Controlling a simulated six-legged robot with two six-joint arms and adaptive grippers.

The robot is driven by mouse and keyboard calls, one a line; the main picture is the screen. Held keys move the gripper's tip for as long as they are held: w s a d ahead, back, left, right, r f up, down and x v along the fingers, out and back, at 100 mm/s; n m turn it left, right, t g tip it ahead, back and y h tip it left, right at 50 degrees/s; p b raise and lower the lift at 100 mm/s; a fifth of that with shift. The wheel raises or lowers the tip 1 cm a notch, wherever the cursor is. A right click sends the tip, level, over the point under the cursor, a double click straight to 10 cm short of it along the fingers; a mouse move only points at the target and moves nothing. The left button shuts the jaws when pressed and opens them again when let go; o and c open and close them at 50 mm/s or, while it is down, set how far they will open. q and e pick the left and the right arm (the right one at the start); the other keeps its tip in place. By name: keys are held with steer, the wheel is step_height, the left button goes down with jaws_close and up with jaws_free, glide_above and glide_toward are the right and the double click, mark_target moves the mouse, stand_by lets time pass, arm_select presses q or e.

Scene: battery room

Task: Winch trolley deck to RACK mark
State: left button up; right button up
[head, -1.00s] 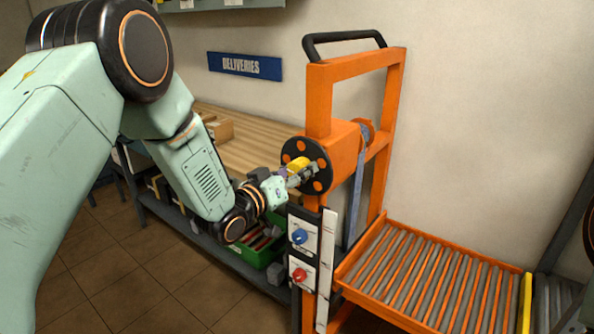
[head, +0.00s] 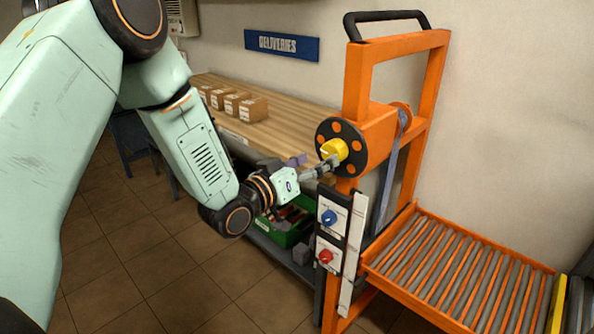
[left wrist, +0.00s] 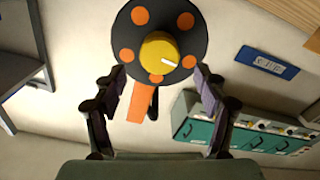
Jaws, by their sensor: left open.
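The orange trolley (head: 358,84) stands right of centre, with its roller deck (head: 462,270) low at the right. On its post is the winch wheel, a black disc (head: 324,134) with orange spots and a yellow knob (head: 334,149) at its centre. The left wrist view shows the yellow knob (left wrist: 160,54) with a white line on it. My left gripper (head: 328,168) is open just in front of the wheel, its fingers apart on either side below the knob. A white strip (head: 354,255) runs down the post; no RACK mark is readable. My right gripper is out of view.
A blue dial (head: 329,217) and a red dial (head: 326,256) sit on the post below the wheel. A wooden bench (head: 270,118) with several cartons stands behind, with a green crate (head: 285,237) beneath. Floor at the lower left is clear.

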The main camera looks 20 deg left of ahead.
arm_select(q)
steer(key=shift+v, duration=3)
steer(key=s+f+n+g+y+b, duration=0.1)
steer(key=s+f+g+y, duration=0.2)
steer(key=s+f+g, duration=0.6)
steer(key=s+f+n+g+y+b, duration=0.1)
steer(key=s+f+g+y, duration=0.15)
steer(key=s+f, duration=1.15)
steer(key=s+f+m+g+b, duration=0.1)
steer(key=s+f+g, duration=0.4)
steer(key=s+f, duration=0.6)
steer(key=shift+s+d+f+y, duration=0.3)
steer(key=shift+s+y, duration=0.05)
steer(key=shift+s, duration=0.75)
steer(key=shift+g, duration=0.25)
